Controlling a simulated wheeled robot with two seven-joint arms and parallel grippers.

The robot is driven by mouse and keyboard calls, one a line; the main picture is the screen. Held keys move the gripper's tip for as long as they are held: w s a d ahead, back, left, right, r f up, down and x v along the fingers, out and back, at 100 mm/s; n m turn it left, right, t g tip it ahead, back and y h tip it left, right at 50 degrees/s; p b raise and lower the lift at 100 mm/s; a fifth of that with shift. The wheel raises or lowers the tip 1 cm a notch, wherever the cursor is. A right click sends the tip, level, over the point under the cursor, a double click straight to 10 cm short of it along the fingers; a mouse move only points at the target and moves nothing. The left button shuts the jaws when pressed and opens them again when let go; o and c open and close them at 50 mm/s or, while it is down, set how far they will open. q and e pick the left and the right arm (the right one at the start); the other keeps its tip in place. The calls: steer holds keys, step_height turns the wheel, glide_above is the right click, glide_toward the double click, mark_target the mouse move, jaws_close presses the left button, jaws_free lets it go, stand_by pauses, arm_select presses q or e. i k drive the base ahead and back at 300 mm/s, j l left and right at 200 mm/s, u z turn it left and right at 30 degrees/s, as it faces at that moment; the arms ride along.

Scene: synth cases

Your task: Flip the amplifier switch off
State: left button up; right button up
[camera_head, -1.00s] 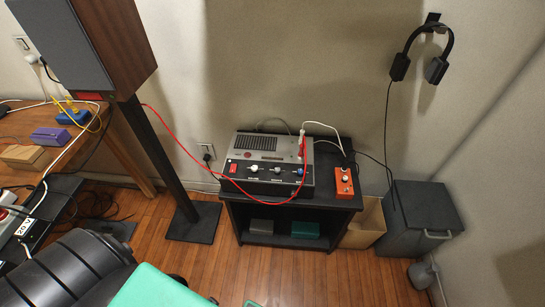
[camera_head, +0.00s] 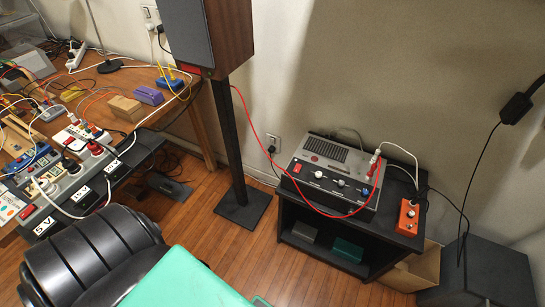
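The amplifier, which appears to be the grey-and-black box (camera_head: 335,172) with a vented top, sits on a low black stand (camera_head: 392,238) against the wall. A small red switch (camera_head: 297,168) shows at the left end of its dark control panel, left of several knobs. I cannot tell which way the switch is set. A red cable and white plugs enter at the amplifier's right side, and the red cable loops across its front. Neither of my grippers is in view.
An orange pedal box (camera_head: 408,217) sits right of the amplifier. A speaker (camera_head: 212,38) on a black pole stands to its left. A cluttered wooden table (camera_head: 186,105) and labelled power strip (camera_head: 75,190) are left. Wood floor (camera_head: 235,250) lies before the stand.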

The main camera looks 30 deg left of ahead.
mark_target(297, 168)
steer(key=j+u, duration=0.1)
steer(key=u, duration=0.65)
